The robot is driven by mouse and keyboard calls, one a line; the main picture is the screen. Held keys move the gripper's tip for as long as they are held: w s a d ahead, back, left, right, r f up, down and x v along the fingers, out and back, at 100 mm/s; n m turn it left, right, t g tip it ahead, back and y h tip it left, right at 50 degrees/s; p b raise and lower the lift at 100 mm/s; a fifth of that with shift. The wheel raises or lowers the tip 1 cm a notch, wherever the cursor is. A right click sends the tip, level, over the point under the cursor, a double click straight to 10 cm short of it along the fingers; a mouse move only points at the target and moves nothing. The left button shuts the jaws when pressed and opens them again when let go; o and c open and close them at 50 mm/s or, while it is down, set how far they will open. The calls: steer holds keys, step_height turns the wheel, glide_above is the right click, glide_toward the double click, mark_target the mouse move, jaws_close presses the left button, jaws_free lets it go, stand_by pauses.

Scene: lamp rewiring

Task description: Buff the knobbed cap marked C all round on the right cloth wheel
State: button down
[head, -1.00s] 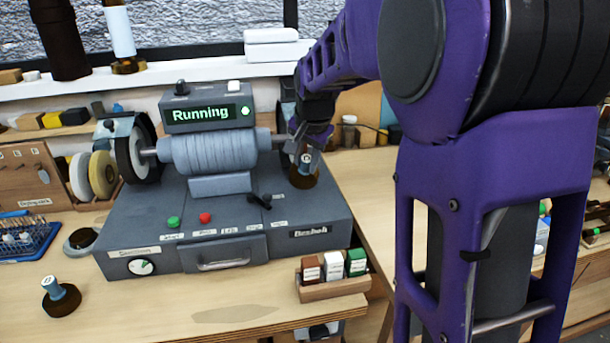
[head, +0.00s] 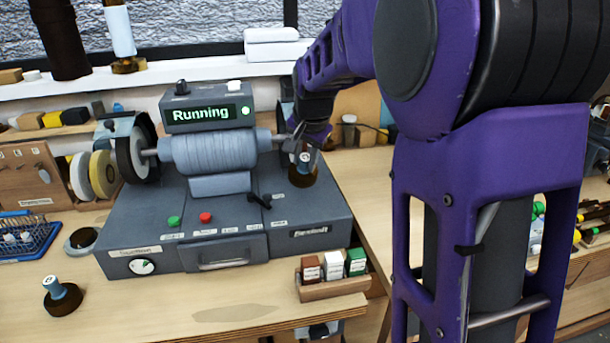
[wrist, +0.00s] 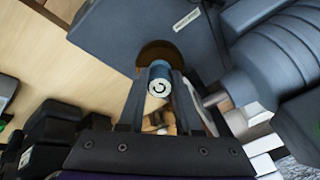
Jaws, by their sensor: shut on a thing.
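The knobbed cap marked C (wrist: 159,88) has a blue-grey knob and a brown, round base. In the head view the cap (head: 303,172) is at the right end of the grey machine. My gripper (head: 308,142) is shut on its knob, and in the wrist view the fingers (wrist: 160,108) lie on both sides of it. The motor (head: 212,152) has its display reading "Running". Whether the cap touches a wheel cannot be told.
Another knobbed cap (head: 62,297) stands at the front left of the bench. A wheel (head: 132,155) is on the motor's left end. A wooden holder (head: 335,288) with several small blocks stands at the front right. The bench front is mostly clear.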

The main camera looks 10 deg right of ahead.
steer(key=shift+d, duration=0.25)
steer(key=shift+s+f+b, duration=0.35)
steer(key=shift+s+b, duration=0.2)
steer(key=shift+s+f, duration=0.1)
steer(key=shift+s, duration=0.35)
